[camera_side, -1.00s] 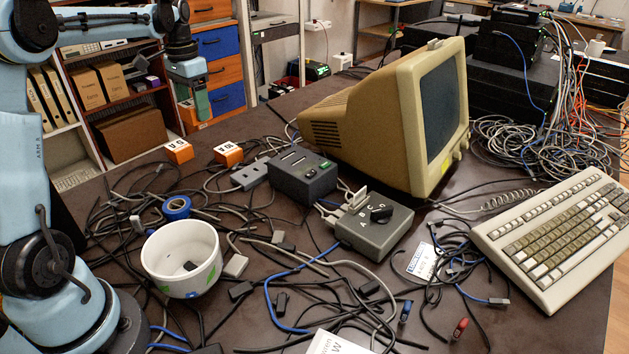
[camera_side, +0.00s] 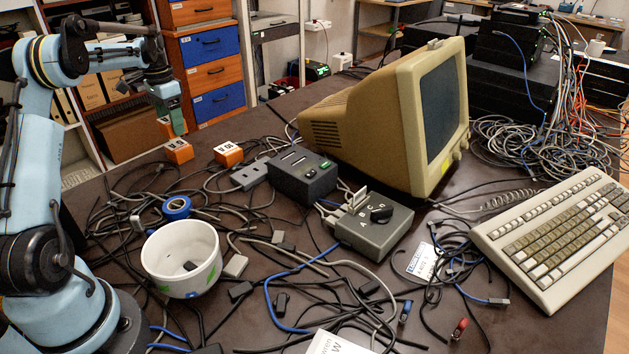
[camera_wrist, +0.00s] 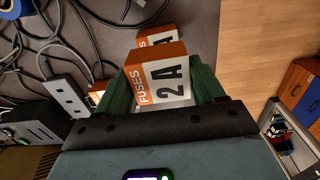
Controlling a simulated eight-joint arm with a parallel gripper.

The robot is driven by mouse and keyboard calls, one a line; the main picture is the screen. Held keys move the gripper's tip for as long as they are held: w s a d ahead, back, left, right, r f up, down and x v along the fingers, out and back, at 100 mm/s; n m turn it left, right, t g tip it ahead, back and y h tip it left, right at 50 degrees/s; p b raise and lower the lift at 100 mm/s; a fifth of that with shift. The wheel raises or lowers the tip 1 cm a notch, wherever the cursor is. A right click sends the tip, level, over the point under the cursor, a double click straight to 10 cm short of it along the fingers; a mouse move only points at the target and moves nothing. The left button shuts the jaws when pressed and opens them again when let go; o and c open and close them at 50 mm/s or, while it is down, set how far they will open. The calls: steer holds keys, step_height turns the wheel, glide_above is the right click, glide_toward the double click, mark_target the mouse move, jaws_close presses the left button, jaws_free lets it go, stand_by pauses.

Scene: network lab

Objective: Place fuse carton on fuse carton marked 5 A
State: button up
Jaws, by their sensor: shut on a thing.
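My gripper (camera_wrist: 163,92) has green fingers shut on an orange and white fuse carton marked 2 A (camera_wrist: 165,80). In the side view, my gripper (camera_side: 174,120) hangs above the table's far left edge, with a sliver of the held carton (camera_side: 164,122) beside the fingers. The fuse carton marked 5 A (camera_side: 178,151) stands on the table just below it, with a visible gap. In the wrist view, a carton (camera_wrist: 158,37) shows partly behind the held one, its marking mostly hidden. The fuse carton marked 10 A (camera_side: 228,154) stands to the right.
A grey power strip (camera_side: 250,174) and dark switch box (camera_side: 303,175) lie right of the cartons. Loose cables surround them. A blue tape roll (camera_side: 177,207) and white pot (camera_side: 181,258) stand nearer. Drawers (camera_side: 210,75) stand beyond the table edge.

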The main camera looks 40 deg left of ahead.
steer(key=shift+f, duration=1.8)
steer(key=shift+f, duration=0.15)
steer(key=o, duration=1.1)
